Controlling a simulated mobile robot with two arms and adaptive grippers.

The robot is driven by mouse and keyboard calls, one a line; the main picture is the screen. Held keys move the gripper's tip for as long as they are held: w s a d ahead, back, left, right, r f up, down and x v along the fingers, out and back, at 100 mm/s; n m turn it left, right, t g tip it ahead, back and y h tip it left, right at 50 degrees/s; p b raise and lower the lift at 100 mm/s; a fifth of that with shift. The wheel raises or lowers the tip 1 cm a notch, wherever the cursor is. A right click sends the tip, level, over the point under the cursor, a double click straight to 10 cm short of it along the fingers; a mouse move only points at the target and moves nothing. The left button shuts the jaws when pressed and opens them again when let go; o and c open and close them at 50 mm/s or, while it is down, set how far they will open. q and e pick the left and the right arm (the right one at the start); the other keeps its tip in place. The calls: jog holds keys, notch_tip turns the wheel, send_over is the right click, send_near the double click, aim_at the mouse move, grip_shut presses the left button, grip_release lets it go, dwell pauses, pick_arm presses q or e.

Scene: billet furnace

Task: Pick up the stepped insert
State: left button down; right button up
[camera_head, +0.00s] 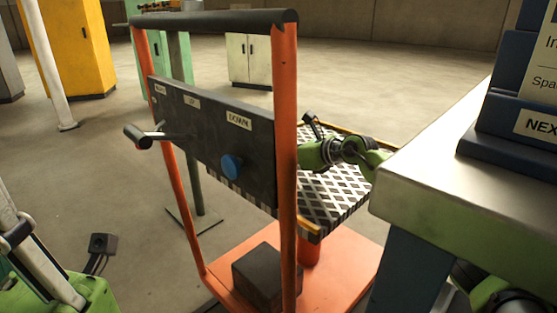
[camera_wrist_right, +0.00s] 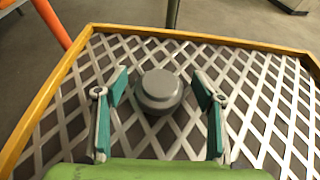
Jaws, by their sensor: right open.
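The stepped insert (camera_wrist_right: 160,91) is a grey round piece with a narrower top on a wider base. It stands upright on the lattice-topped platform (camera_wrist_right: 262,98) in the right wrist view. My right gripper (camera_wrist_right: 161,86) is open, with its teal-padded fingers on either side of the insert and visible gaps to it. In the head view my right wrist reaches over the platform (camera_head: 338,192) from the right. The orange post and dark panel hide its fingers and the insert there.
The orange lift cart has a post (camera_head: 285,170), a dark panel (camera_head: 215,140) with a blue knob (camera_head: 232,163), and a crank handle (camera_head: 147,136). A raised yellow rim (camera_wrist_right: 35,110) edges the platform. A metal-topped table (camera_head: 445,165) stands close at right.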

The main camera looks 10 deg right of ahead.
jog(key=c, duration=1.7)
jog(key=shift+r, duration=0.2)
grip_shut()
